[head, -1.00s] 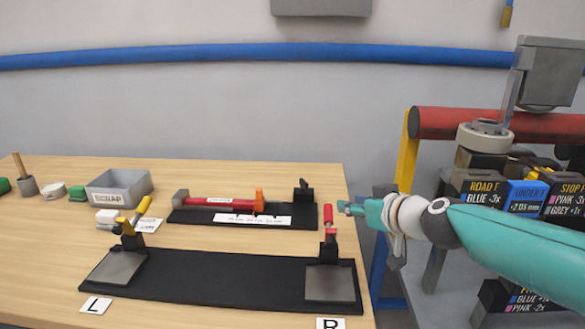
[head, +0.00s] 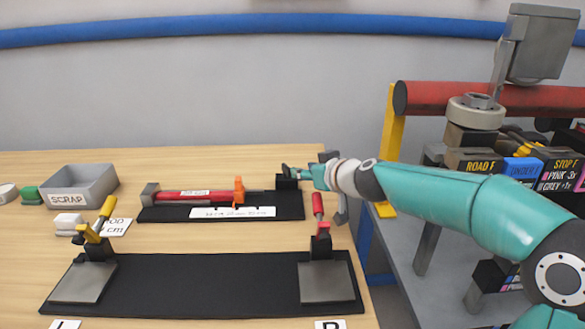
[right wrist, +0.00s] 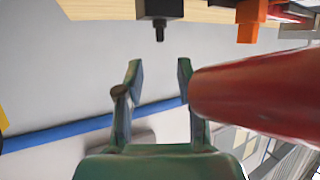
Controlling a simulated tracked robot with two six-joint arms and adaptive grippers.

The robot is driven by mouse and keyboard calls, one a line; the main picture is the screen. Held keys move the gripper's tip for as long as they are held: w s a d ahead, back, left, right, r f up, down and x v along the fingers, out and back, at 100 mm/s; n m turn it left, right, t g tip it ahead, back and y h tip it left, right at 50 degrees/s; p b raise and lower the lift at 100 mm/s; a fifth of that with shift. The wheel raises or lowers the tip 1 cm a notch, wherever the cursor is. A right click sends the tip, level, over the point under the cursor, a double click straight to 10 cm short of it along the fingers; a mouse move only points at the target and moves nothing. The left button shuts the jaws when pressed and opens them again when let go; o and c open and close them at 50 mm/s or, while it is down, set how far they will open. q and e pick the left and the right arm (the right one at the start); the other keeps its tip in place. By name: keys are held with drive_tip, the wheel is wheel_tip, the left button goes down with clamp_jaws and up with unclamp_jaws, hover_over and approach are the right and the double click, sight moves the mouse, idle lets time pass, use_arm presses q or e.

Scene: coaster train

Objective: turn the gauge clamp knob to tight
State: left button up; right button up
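The gauge (head: 222,212) is a black base at the back of the table, with a red bar (head: 185,196) and an orange slider (head: 239,190). A black block (head: 287,183) stands at its right end. In the right wrist view, this block (right wrist: 160,8) has a small dark knob (right wrist: 159,31) sticking out. My right gripper (head: 298,172) is at the block's right side in the head view. In the right wrist view, its fingers (right wrist: 160,73) are open and empty, with the knob in front of the gap, apart from the fingertips. My left gripper is out of view.
A red-handled toggle clamp (head: 318,207) stands close below my right arm. A large red cylinder (right wrist: 250,98) lies beside the right finger in the wrist view. A yellow-handled clamp (head: 105,207) and scrap bin (head: 78,185) are at left. A rack with boxes stands at right.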

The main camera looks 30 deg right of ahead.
sight(289, 168)
drive_tip(key=p+x, duration=0.1)
drive_tip(key=x, duration=0.8)
drive_tip(key=shift+a, duration=0.1)
